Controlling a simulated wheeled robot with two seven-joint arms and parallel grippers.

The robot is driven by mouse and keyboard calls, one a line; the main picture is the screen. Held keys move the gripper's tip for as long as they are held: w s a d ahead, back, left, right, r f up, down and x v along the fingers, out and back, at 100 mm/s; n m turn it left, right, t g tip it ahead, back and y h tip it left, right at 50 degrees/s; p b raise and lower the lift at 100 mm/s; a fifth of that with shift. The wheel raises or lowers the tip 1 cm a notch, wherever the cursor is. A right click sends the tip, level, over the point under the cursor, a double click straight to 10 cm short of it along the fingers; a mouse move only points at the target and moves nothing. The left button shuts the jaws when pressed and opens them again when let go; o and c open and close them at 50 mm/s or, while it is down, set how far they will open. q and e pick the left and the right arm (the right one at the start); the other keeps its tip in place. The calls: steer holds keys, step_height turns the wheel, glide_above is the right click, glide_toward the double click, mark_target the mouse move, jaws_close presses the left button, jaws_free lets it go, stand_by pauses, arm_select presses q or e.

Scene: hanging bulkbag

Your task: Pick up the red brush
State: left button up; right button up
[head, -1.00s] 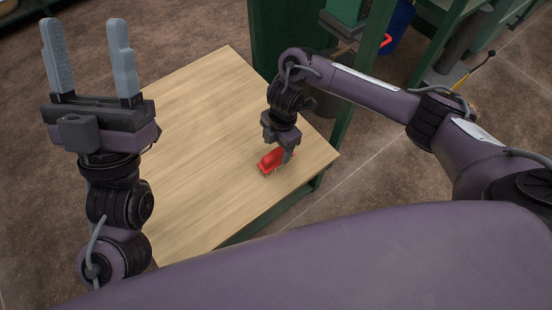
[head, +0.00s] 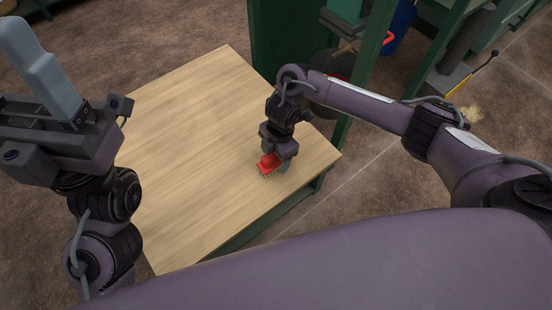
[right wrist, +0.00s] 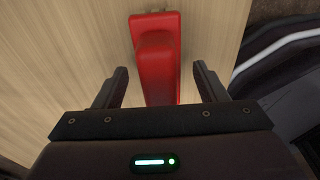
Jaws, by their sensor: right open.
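The red brush (head: 269,163) lies on the wooden table near its right edge. In the right wrist view the red brush (right wrist: 156,60) points into the gap between the fingers. My right gripper (head: 283,163) is at the brush, pointing down. In the right wrist view its fingers (right wrist: 160,85) are open, one on each side of the brush, with gaps showing. My left gripper (head: 40,70) is raised at the upper left, away from the brush.
The wooden table (head: 190,130) is otherwise bare. A green frame (head: 365,75) stands beyond its right corner, with a blue bin (head: 400,25) behind. A yellow-handled tool (head: 470,76) is at the right. Brown floor surrounds the table.

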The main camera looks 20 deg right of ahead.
steer(key=shift+c, duration=0.3)
steer(key=c, duration=1.2)
steer(key=shift+o, duration=0.2)
steer(key=shift+r, duration=0.15)
